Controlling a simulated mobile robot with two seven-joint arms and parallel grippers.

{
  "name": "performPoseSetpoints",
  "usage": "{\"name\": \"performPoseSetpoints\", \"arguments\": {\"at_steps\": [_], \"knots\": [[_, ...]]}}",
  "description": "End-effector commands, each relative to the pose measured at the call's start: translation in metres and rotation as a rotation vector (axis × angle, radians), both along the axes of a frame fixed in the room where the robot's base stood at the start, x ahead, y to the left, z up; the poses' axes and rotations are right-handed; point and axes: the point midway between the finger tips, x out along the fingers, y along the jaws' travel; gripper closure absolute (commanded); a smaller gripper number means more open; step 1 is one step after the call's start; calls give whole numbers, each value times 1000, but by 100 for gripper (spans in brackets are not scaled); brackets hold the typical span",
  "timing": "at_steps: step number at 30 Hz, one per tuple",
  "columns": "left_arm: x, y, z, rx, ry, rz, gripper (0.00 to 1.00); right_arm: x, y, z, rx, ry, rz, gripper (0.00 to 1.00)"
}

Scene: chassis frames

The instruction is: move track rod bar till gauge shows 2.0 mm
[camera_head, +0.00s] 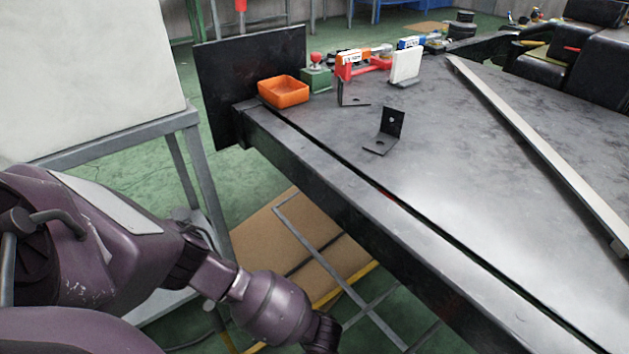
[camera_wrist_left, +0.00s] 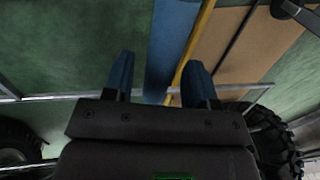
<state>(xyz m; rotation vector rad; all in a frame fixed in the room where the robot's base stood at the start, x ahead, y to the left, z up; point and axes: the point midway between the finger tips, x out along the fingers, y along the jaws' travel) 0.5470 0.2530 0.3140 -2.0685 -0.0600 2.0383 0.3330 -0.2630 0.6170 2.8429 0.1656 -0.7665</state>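A long pale metal bar (camera_head: 540,143) lies diagonally on the dark table (camera_head: 440,185) at the right of the head view. I cannot tell if it is the track rod bar. I make out no gauge and no reading. My left arm comes in from the left, low beside the table; its gripper is below the head view's edge. In the left wrist view my left gripper (camera_wrist_left: 159,82) has its two blue fingers wide apart, with nothing held between them. It is over the floor, away from the bar. My right gripper is not in view.
An orange tray (camera_head: 283,92) sits at the table's far left corner. Two black angle brackets, one nearer (camera_head: 389,132) and one farther (camera_head: 349,97), and a white upright block (camera_head: 405,67) stand near it. The table's middle is clear.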

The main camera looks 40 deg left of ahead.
Motion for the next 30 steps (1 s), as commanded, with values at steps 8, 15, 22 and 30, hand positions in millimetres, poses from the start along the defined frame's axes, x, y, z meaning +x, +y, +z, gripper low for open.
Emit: {"name": "performPoseSetpoints", "arguments": {"at_steps": [8,15,22,30], "knots": [[0,0,0,0,1,0,91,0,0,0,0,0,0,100],[0,0,1,0,2,0,100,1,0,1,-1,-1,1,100],[8,0,30,14,43,5,100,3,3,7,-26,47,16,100],[16,0,75,29,144,5,100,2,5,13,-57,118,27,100]]}}
